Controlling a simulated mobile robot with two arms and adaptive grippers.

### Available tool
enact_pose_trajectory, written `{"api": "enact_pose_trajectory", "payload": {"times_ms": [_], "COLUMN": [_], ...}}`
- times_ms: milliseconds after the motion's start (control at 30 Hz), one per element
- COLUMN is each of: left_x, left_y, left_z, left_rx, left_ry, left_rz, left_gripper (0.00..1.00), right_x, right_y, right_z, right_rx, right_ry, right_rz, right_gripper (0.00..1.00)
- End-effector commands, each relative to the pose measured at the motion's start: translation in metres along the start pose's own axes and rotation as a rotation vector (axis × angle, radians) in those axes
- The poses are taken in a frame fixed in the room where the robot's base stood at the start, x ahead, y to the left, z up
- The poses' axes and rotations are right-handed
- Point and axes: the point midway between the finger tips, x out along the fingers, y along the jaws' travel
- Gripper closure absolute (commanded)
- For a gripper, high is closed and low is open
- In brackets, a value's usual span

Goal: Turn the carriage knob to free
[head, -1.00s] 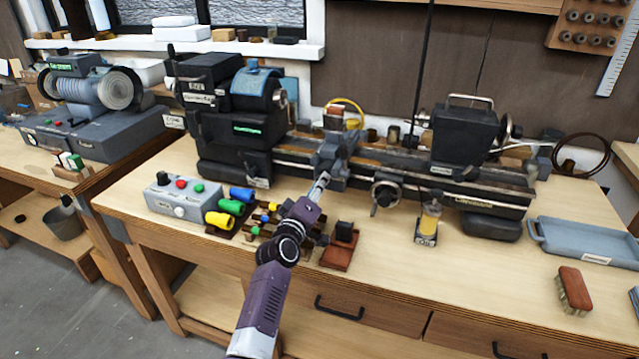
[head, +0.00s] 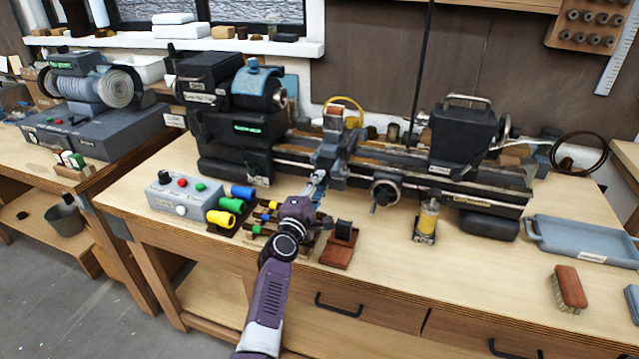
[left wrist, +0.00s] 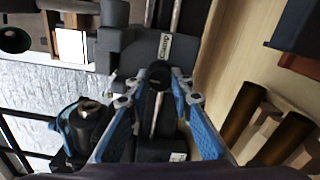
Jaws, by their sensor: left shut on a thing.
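The lathe carriage (head: 334,152) is a grey block on the lathe bed. In the left wrist view its face (left wrist: 140,55) carries a white label reading "Clamp". A black round carriage knob (left wrist: 158,74) sits in front of that face, below the label. My left gripper (head: 319,178) reaches the carriage front from below. In the left wrist view its blue fingers (left wrist: 158,92) lie on both sides of the knob and are shut on it. The head view does not show the knob clearly behind the gripper. My right gripper is not in view.
A grey control box (head: 180,195) and coloured handles (head: 225,217) stand left of my arm. A red-brown block (head: 338,250) with a black top is just right of it. A handwheel (head: 384,193) and a yellow oiler (head: 428,218) stand further right. The front bench edge is below.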

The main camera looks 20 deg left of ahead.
Motion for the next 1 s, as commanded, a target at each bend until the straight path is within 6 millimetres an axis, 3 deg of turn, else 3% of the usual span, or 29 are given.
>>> {"api": "enact_pose_trajectory", "payload": {"times_ms": [667, 700, 833, 1000], "left_x": [0.0, 0.0, 0.0, 0.0], "left_y": [-0.0004, -0.0004, -0.0004, -0.0003], "left_z": [-0.0003, -0.0003, -0.0002, -0.0001], "left_rx": [-0.061, -0.061, -0.06, -0.059], "left_ry": [0.0, 0.0, 0.0, 0.0], "left_rz": [-0.001, -0.001, -0.001, -0.001], "left_gripper": [1.0, 0.76, 0.62, 0.62], "right_x": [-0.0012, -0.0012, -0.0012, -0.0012], "right_y": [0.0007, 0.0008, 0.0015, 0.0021], "right_z": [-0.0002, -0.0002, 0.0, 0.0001], "right_rx": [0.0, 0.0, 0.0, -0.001], "right_ry": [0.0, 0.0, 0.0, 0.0], "right_rz": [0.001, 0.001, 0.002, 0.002], "right_gripper": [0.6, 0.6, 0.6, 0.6]}}
